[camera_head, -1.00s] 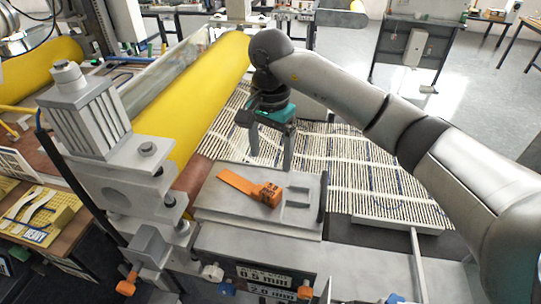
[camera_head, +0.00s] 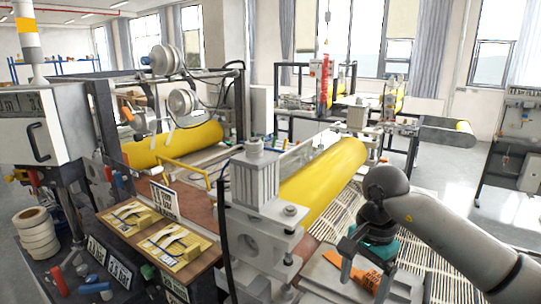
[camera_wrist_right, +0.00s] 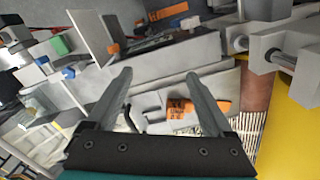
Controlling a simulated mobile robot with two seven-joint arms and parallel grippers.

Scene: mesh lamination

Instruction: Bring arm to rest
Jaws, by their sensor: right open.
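My right arm (camera_head: 450,235) comes in from the right in the head view. Its gripper (camera_head: 364,277) points down over the grey plate at the front of the laminating machine. The two fingers are apart, and nothing is held between them. An orange piece (camera_head: 370,278) lies on the plate, partly hidden by the fingers. In the right wrist view the open gripper (camera_wrist_right: 158,78) shows both fingers, with the orange piece (camera_wrist_right: 197,107) beyond them. I cannot tell the height of the fingertips above the plate. My left gripper is out of view.
A yellow roll (camera_head: 325,180) and a grey machine post (camera_head: 255,180) stand left of my right gripper. White slatted mesh (camera_head: 325,222) lies behind it. A wooden table with yellow pads (camera_head: 175,245) and white tape rolls (camera_head: 37,235) are at the left. Open floor lies at the far right.

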